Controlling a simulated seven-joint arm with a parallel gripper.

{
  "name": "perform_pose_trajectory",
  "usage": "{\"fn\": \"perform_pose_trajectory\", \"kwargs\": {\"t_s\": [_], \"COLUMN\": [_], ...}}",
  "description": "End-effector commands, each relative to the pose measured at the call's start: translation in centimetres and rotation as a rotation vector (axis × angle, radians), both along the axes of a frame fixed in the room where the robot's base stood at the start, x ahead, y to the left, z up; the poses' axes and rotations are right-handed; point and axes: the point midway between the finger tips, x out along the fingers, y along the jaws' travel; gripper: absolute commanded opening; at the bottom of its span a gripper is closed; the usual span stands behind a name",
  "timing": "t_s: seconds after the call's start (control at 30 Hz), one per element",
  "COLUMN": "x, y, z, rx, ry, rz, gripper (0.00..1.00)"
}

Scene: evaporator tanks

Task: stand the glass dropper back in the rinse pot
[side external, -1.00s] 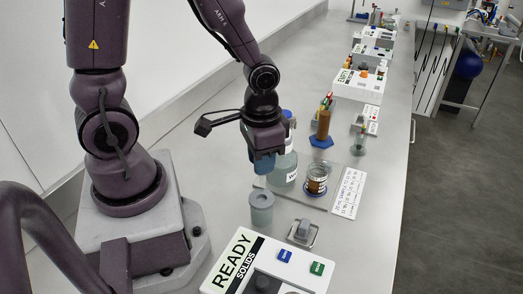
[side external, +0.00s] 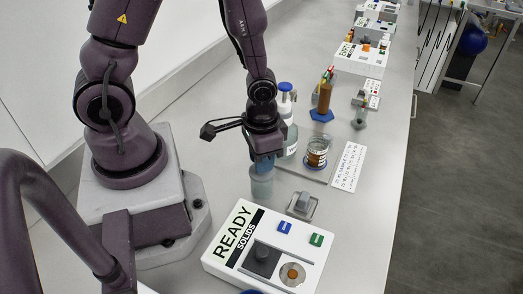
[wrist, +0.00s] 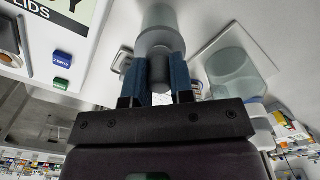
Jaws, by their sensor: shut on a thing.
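The rinse pot (side external: 261,187) is a grey-green translucent cylinder standing on the bench, just below my gripper (side external: 265,168) in the side view. My gripper's blue fingers are at the pot's mouth. In the wrist view, the fingers (wrist: 157,76) are shut on a grey rounded piece, the dropper's bulb (wrist: 158,72). The pot (wrist: 160,35) shows beyond it, in line with the bulb. The dropper's glass stem is not visible; I cannot tell how deep it sits in the pot.
A wash bottle (side external: 288,125) with a blue cap stands close behind my gripper. An amber-filled jar (side external: 316,152) is right of it. A small metal dish with a grey block (side external: 303,205) and the white READY solids box (side external: 228,250) are in front.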

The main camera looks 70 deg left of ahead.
Motion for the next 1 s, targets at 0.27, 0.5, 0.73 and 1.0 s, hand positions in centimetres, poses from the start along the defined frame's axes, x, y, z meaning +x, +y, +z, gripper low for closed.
{"fn": "perform_pose_trajectory", "kwargs": {"t_s": [0.27, 0.5, 0.73, 1.0], "x": [0.0, 0.0, 0.0, 0.1], "y": [0.0, 0.0, 0.0, 0.0], "z": [-0.4, -0.4, -0.4, 0.9], "rx": [0.000, 0.000, 0.000, 0.000], "ry": [-0.001, -0.001, 0.000, -0.005], "rz": [-0.001, -0.001, -0.001, 0.001], "gripper": [0.00, 0.43, 0.52, 0.52]}}
